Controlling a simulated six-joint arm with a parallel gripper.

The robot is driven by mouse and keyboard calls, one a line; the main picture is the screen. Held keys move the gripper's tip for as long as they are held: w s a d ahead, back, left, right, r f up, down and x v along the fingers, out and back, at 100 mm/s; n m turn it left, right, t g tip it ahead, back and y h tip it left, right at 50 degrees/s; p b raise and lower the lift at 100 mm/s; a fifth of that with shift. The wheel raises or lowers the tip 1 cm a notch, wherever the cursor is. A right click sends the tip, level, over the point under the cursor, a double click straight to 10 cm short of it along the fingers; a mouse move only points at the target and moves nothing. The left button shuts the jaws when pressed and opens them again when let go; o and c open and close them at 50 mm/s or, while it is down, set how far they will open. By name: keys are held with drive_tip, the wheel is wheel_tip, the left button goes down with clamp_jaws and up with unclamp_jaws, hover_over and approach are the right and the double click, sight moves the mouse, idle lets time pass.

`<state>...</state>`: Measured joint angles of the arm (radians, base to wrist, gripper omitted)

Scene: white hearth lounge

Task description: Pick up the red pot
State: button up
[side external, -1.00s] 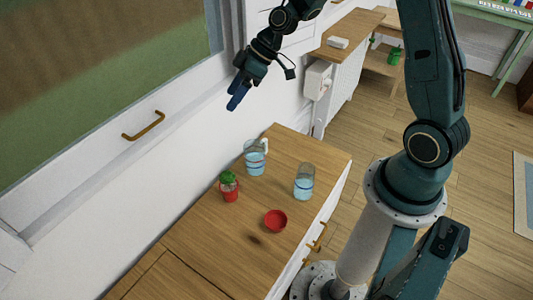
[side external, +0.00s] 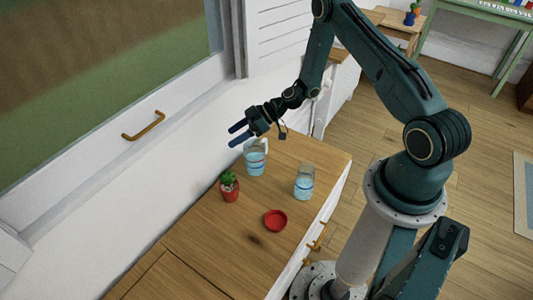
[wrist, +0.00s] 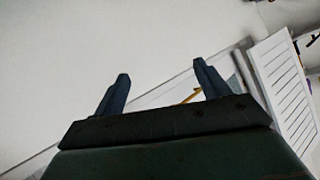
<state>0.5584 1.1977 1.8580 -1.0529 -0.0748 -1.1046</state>
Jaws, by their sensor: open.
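A small red pot (side external: 230,195) with a green plant in it stands upright on the wooden counter (side external: 190,255), near the wall side, in the side external view. My gripper (side external: 234,134) is open and empty above the counter, up and slightly right of the pot in the picture, with its fingers pointing left. It is apart from the pot. In the wrist view my two blue fingers (wrist: 162,90) stand wide apart with nothing between them. The pot does not show in the wrist view.
A clear pitcher (side external: 256,158) with blue bands stands just below my gripper in the picture. A banded glass (side external: 304,184) stands right of it. A shallow red dish (side external: 275,220) lies in front. The white wall and window (side external: 90,80) border the counter. The counter's front left is clear.

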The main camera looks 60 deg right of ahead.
wheel_tip(320, 180, down, 9)
drive_tip(key=s+d+m+t, duration=0.2)
drive_tip(key=t, duration=0.1)
drive_tip(key=m+t+h, duration=0.2)
drive_tip(key=m, duration=0.1)
approach(234, 176)
drive_tip(key=shift+w+a+f, duration=0.1)
drive_tip(key=shift+w+a, duration=0.1)
drive_tip(key=shift+x, duration=4.35)
drive_tip(key=shift+w+d, duration=0.1)
drive_tip(key=shift+x, duration=2.55)
clamp_jaws()
